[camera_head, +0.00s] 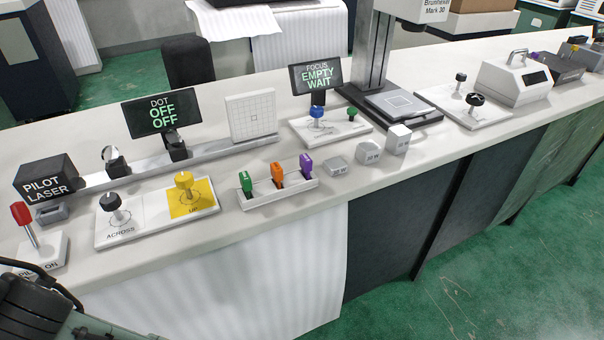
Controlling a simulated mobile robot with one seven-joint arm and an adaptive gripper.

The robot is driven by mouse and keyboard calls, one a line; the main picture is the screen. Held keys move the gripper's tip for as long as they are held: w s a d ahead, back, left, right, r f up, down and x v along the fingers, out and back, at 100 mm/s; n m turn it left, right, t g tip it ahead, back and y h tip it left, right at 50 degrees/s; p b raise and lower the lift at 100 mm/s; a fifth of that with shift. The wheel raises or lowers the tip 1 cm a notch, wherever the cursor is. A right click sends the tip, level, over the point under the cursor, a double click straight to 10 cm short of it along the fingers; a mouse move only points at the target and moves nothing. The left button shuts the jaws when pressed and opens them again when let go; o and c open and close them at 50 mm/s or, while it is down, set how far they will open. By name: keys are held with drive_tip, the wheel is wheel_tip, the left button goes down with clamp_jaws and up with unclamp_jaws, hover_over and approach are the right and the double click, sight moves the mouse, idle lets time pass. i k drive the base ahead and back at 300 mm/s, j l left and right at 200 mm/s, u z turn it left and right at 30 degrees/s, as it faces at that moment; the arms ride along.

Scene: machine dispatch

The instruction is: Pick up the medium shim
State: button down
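A small white rack (282,191) stands near the front edge of the bench. It holds three upright coloured pieces: a green one (245,184) on the left, an orange one (277,175) in the middle and a purple one (306,167) on the right. They look like the shims, but I can read no size marks on them, so I cannot tell which is the medium one. A dark part of my arm shows at the lower left corner, well away from the rack. No gripper fingers can be made out there.
Three grey blocks marked in W, one of them here (367,153), stand right of the rack. A yellow-and-white knob panel (148,221) lies to its left. A red-handled switch (32,232) stands far left. Screens (162,113) and a grid target (251,117) stand behind.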

sight(277, 170)
drive_tip(key=k+l, duration=0.1)
drive_tip(key=l, duration=0.4)
drive_tip(key=k+l+u, duration=0.1)
drive_tip(key=l, duration=0.35)
drive_tip(key=k+l, duration=0.1)
drive_tip(key=l, duration=0.35)
